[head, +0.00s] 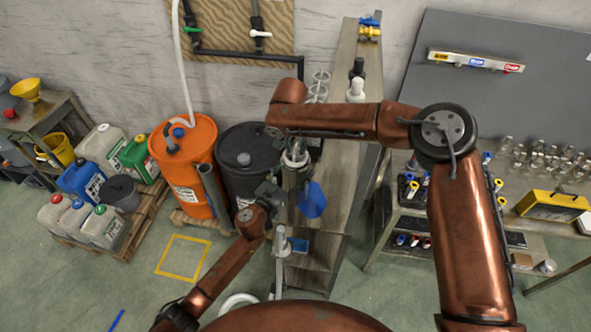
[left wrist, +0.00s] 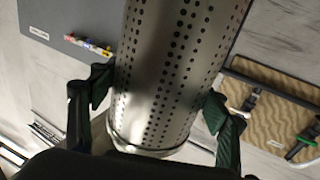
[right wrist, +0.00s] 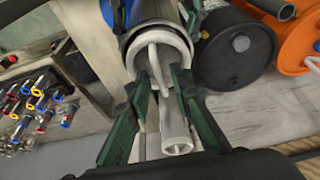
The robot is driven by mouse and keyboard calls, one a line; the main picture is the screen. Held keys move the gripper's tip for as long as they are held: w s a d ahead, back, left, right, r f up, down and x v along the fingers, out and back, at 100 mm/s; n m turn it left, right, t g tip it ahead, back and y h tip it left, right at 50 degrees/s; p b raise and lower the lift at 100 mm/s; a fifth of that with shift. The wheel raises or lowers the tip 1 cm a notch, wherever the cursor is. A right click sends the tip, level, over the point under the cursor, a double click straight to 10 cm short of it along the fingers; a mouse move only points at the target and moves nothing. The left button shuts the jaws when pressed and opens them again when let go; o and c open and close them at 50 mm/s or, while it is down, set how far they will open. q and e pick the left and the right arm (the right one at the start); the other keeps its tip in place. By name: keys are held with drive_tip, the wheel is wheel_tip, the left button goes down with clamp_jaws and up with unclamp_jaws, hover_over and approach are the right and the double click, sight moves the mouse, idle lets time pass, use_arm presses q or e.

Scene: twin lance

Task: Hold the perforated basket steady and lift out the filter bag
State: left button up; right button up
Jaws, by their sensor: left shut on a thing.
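The perforated basket (left wrist: 165,75) is a shiny metal cylinder with rows of holes. My left gripper (left wrist: 158,105) has a finger on either side of it and is shut on it. In the head view the basket (head: 291,180) stands upright, partly hidden by my left gripper (head: 270,193). The pale rim of the filter bag (right wrist: 133,50) shows at the basket's mouth, with a pale bent handle across it; its body is hidden inside. My right gripper (right wrist: 163,85) is over this mouth, its fingers apart on either side of the handle. It looks open and empty.
A black drum (head: 238,175) and an orange drum (head: 183,160) stand left of the basket. A narrow bench (head: 345,160) runs behind it. A blue object (head: 313,201) is close on its right. A shelf unit (head: 400,235) with small parts is further right.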

drive_tip(key=shift+w+f, duration=0.2)
drive_tip(key=shift+f, duration=0.4)
drive_tip(key=shift+d+f, duration=0.1)
drive_tip(key=shift+f, duration=0.15)
